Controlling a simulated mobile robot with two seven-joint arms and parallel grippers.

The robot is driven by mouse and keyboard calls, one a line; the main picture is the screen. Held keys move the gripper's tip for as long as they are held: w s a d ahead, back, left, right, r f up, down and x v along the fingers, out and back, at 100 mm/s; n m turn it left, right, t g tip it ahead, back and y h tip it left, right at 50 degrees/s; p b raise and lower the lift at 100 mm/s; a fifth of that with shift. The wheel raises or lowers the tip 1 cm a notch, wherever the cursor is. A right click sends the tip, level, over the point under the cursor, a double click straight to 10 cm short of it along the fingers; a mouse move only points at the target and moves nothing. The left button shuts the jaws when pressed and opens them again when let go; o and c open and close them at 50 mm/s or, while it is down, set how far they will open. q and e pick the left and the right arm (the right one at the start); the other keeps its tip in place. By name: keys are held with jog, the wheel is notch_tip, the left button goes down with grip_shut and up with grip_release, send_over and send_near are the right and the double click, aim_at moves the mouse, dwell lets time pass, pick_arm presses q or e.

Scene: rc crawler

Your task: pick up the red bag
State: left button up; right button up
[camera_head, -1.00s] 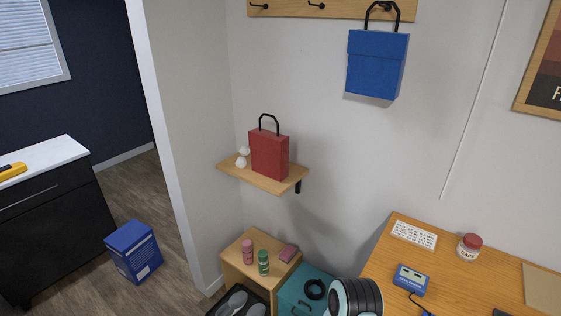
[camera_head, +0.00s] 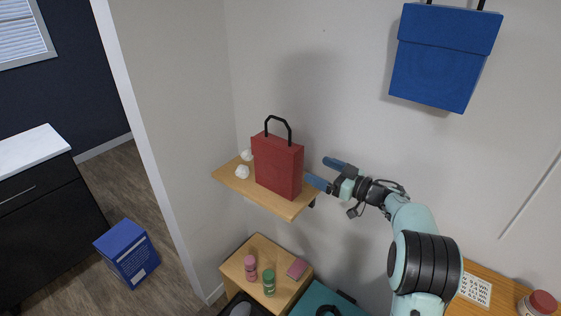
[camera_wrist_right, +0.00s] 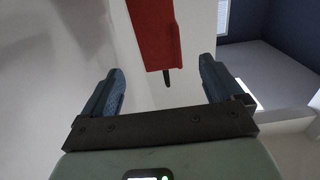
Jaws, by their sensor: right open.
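The red bag (camera_head: 278,166) stands upright on a small wooden wall shelf (camera_head: 236,186), its black handle pointing up. My right gripper (camera_head: 325,172) is at the right side of the bag, its blue fingers spread and pointing left toward it. In the right wrist view the bag (camera_wrist_right: 155,32) shows at the top, between the lines of the two open fingers (camera_wrist_right: 161,88) and beyond their tips. Nothing is between the fingers. I cannot tell from the head view whether a finger touches the bag. My left gripper is not in view.
Small white objects (camera_head: 243,171) sit left of the bag on the shelf. A blue bag (camera_head: 443,57) hangs at the upper right. Below stands a wooden cabinet (camera_head: 237,262) with pink and green bottles. A blue box (camera_head: 127,253) is on the floor. The wall is close behind the shelf.

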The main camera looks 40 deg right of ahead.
aim_at(299, 161)
jog(key=p+x, duration=0.1)
jog(key=x, duration=0.6)
jog(key=shift+w+a+r, duration=0.1)
jog(key=shift+w+a, duration=0.05)
jog(key=shift+a, duration=0.1)
jog(key=x, duration=0.2)
jog(key=p+x, duration=0.1)
jog(key=x, duration=0.1)
jog(key=p+x, duration=0.1)
jog(key=x, duration=0.1)
jog(key=shift+d, duration=0.3)
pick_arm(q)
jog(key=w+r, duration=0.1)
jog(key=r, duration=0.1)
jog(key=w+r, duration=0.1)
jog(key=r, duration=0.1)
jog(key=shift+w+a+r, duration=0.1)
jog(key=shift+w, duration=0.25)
pick_arm(e)
jog(key=c, duration=1.6)
